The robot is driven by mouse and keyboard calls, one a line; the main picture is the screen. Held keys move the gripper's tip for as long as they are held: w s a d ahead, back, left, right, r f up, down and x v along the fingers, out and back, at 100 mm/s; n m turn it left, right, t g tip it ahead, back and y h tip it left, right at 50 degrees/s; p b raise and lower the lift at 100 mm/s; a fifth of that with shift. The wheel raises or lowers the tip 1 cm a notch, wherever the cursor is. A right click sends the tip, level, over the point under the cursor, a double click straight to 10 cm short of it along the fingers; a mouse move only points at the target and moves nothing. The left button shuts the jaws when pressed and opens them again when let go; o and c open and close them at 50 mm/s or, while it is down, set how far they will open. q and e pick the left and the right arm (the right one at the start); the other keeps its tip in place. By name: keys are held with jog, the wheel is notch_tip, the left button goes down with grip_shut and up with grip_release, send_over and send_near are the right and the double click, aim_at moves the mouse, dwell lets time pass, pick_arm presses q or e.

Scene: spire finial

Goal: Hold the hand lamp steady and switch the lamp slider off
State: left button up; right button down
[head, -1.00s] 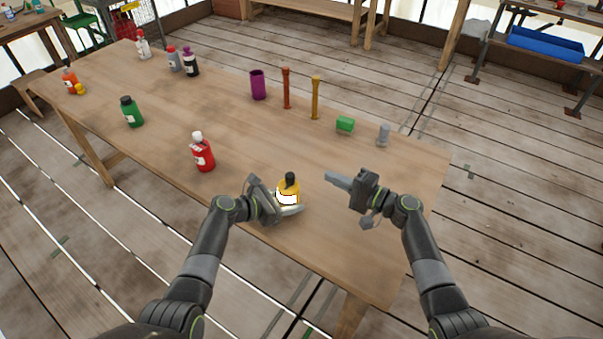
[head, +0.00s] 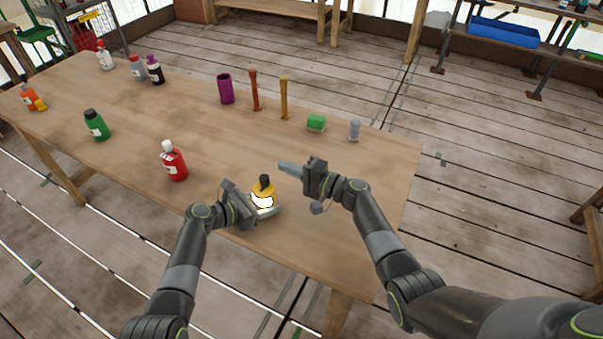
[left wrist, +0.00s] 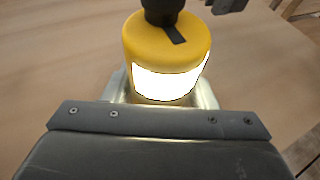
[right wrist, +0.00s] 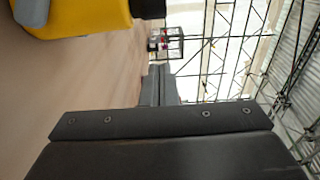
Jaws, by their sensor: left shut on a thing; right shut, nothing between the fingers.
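The hand lamp (head: 263,187) stands near the front edge of the wooden table (head: 330,235). It has a yellow body, a black top and a bright white band, which looks lit. In the left wrist view, the lamp (left wrist: 150,45) has a dark strip (left wrist: 174,35) on its yellow top, perhaps the slider. My left gripper (head: 262,210) is shut on the lamp's body. My right gripper (head: 285,167) is shut and empty, just right of the lamp's top and apart from it. In the right wrist view, the yellow lamp (right wrist: 90,14) shows at upper left.
A red bottle (head: 173,162) stands left of the lamp. A green block (head: 316,123), a grey object (head: 354,130), a yellow post (head: 284,98), an orange post (head: 254,90) and a purple cup (head: 225,89) stand farther back. The table right of my right gripper is clear.

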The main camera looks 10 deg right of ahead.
aim_at(265, 181)
jog(key=shift+s+a, duration=0.5)
jog(key=shift+a, duration=0.4)
jog(key=shift+s+a, duration=0.5)
jog(key=shift+a, duration=0.4)
